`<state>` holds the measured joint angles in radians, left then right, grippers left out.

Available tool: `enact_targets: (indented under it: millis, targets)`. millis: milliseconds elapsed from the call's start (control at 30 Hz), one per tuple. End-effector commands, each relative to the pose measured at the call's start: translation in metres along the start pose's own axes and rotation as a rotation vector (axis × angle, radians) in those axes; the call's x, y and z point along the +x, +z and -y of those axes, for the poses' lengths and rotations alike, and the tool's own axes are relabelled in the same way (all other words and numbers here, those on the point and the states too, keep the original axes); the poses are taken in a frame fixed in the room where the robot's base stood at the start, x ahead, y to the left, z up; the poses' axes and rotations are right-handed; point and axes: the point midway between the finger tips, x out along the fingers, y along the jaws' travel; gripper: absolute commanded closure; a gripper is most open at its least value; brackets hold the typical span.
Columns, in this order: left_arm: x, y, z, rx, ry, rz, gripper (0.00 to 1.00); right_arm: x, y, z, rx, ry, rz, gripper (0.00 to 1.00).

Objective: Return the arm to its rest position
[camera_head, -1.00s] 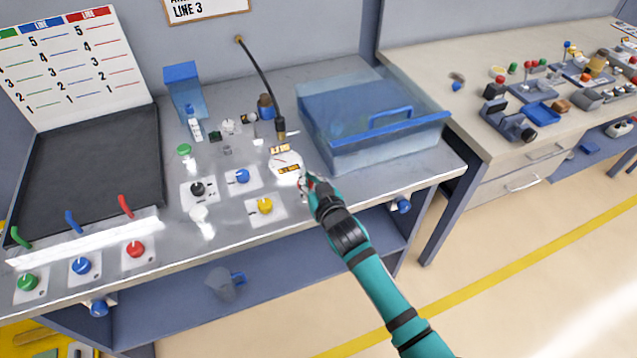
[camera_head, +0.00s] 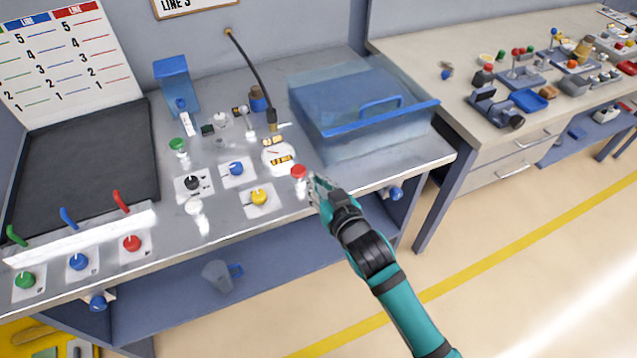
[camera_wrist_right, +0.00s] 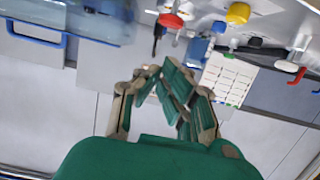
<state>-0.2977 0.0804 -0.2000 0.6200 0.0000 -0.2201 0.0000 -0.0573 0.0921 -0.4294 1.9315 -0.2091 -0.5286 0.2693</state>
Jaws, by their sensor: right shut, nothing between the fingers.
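My right gripper (camera_head: 316,184) is at the front edge of the grey workbench (camera_head: 330,199), just right of a red knob (camera_head: 299,172). It is shut and holds nothing. The right wrist view shows its fingers (camera_wrist_right: 165,80) closed together, with the red knob (camera_wrist_right: 171,20) beyond them and apart from them. My teal right arm comes in from the lower right of the head view. My left gripper is not in view.
A clear blue-handled box (camera_head: 365,112) stands on the bench behind the gripper. Yellow (camera_head: 259,197) and blue (camera_head: 236,168) knobs stand left of it. A second bench (camera_head: 455,80) holds several small parts at the right. The floor in front is free.

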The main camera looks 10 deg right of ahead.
Motion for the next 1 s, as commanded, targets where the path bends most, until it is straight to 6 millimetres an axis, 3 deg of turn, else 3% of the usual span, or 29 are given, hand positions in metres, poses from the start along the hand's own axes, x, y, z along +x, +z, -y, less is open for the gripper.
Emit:
enact_targets:
  millis: [667, 767, 867, 967, 1000]
  targets:
    - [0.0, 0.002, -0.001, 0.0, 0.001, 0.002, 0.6, 0.001, 0.0, 0.0, 0.0, 0.0, 0.0, 1.0]
    - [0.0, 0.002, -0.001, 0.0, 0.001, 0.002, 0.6, 0.002, 0.007, -0.001, 0.0, 0.002, 0.012, 1.0]
    - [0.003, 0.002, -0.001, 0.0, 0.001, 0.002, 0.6, 0.007, 0.039, -0.005, -0.003, 0.008, 0.064, 1.0]
    - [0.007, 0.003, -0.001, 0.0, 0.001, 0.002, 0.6, 0.011, 0.099, -0.012, -0.01, 0.017, 0.161, 1.0]
    - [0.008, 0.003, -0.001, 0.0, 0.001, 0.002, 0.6, 0.011, 0.128, -0.015, -0.011, 0.021, 0.207, 1.0]
